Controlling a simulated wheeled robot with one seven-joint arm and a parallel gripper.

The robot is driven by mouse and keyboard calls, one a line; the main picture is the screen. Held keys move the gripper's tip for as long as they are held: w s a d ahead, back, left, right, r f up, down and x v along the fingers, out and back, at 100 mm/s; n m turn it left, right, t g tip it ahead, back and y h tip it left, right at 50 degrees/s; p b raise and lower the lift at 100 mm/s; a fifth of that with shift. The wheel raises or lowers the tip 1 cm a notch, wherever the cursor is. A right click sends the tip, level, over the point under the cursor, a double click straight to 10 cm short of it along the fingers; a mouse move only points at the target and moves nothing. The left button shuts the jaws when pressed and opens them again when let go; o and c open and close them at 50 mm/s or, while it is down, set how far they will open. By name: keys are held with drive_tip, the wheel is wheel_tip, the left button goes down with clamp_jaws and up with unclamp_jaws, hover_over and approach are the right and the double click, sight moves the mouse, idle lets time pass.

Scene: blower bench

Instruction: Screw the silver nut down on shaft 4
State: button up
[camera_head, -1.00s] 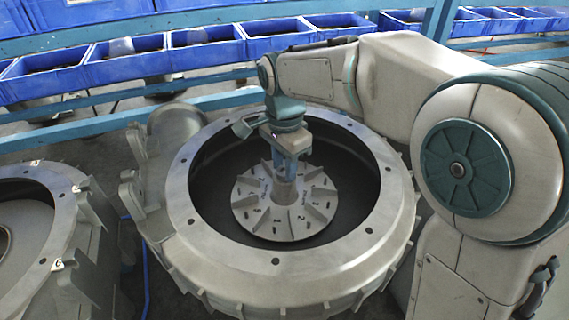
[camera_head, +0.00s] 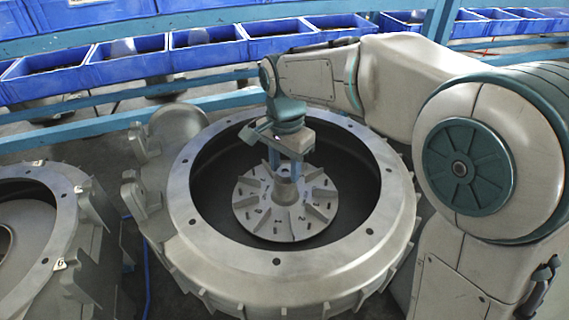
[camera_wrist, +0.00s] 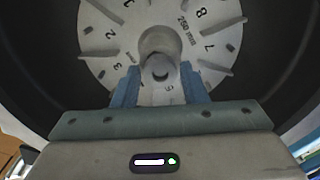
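A round grey bladed disc (camera_head: 262,222) with printed numbers lies inside a large metal housing ring (camera_head: 215,262). I cannot tell whether that end is the nut or the shaft tip. My gripper (camera_head: 287,172) points down over the hub. Its two blue fingers (camera_wrist: 160,88) are apart, one on each side of the silver end, with gaps visible. No label tells which shaft is number 4.
The housing's raised rim surrounds my gripper and the disc. A second similar housing (camera_head: 62,225) stands at the left. Blue bins (camera_head: 125,65) line a blue rack behind. Lugs (camera_head: 133,190) stick out on the housing's left side.

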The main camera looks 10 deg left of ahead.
drive_tip(key=n+p, duration=0.1)
drive_tip(key=n, duration=0.5)
drive_tip(key=shift+n, duration=0.4)
drive_tip(key=n+p, duration=0.1)
drive_tip(key=n, duration=0.5)
drive_tip(key=shift+w+r+n, duration=0.1)
drive_tip(key=shift+n, duration=0.3)
drive_tip(key=n+p, duration=0.1)
drive_tip(key=n, duration=0.7)
drive_tip(key=shift+n, duration=0.4)
drive_tip(key=c, duration=0.8)
